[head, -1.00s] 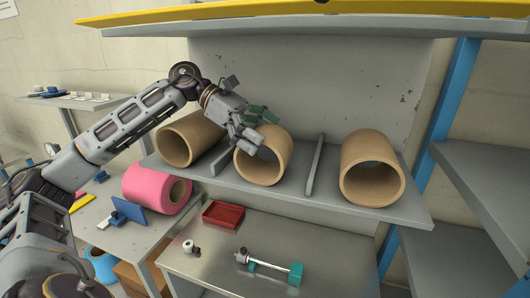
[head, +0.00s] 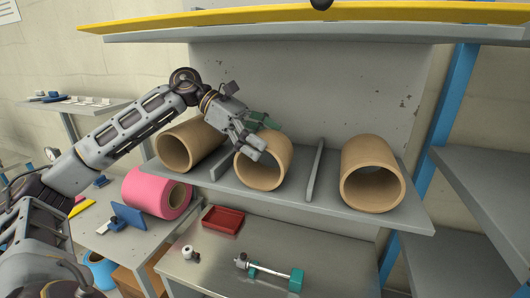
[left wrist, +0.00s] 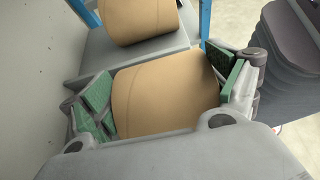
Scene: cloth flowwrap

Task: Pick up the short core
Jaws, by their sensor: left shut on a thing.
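Three tan cardboard cores lie on their sides on the grey shelf. The short core (head: 268,178) is the middle one, between two upright dividers. My left gripper (head: 262,135) reaches it from the upper left and is shut on it, one finger at its front end and the green-padded finger behind. In the left wrist view the core (left wrist: 170,90) fills the space between the green pads of my left gripper (left wrist: 168,100). The core still appears to rest on the shelf. My right gripper is not in view.
Another core (head: 175,152) lies left and a larger one (head: 372,197) right on the shelf (head: 320,198). A divider (head: 315,172) stands right of the short core. A yellow-topped shelf (head: 300,36) is above. Below are a red tray (head: 222,220) and a pink roll (head: 150,195).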

